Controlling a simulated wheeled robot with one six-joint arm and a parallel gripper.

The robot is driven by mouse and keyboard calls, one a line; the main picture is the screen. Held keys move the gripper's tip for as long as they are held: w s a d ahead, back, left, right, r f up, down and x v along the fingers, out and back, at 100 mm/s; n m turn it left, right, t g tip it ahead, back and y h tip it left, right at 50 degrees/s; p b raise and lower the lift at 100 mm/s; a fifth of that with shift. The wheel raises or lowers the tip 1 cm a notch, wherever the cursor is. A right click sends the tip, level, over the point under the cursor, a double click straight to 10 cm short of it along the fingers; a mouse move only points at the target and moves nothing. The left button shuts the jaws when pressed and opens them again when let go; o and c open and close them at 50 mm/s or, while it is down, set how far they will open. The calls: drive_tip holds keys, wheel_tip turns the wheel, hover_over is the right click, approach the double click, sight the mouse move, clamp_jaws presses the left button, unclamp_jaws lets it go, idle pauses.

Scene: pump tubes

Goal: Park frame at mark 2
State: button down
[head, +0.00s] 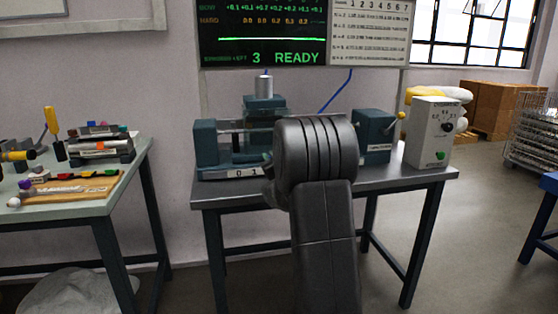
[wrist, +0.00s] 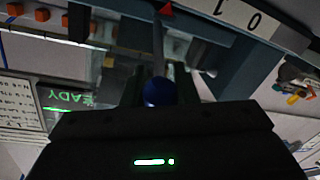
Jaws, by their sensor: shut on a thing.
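In the wrist view, which is turned upside down, my gripper (wrist: 160,84) is shut on a round blue knob (wrist: 158,93). A grey rod runs from the knob toward a red pointer (wrist: 166,9) at the top edge. The pointer lies beside a white number strip (wrist: 238,28), past the 1 on the side away from the 0. Mark 2 is out of sight. In the head view, the strip (head: 247,172) shows 0 and 1 on the front of the teal bench machine (head: 207,145). My arm hides the gripper, the knob and the machine's middle, so the frame's outline is unclear.
A grey control box (head: 432,135) with a dial and green button stands at the right of the metal table (head: 250,194). A left table (head: 125,180) holds tools and parts. A board (head: 265,35) above reads READY.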

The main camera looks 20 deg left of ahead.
drive_tip(key=shift+a, duration=0.15)
drive_tip(key=c, duration=1.5)
unclamp_jaws()
drive_tip(key=shift+s, duration=0.1)
drive_tip(key=o, duration=0.4)
drive_tip(key=shift+s+a, duration=0.1)
drive_tip(key=shift+a, duration=0.05)
drive_tip(key=shift+c, duration=0.2)
drive_tip(key=shift+s+d, duration=0.25)
drive_tip(key=shift+d, duration=0.1)
drive_tip(key=p+v, duration=0.1)
drive_tip(key=v, duration=1.2)
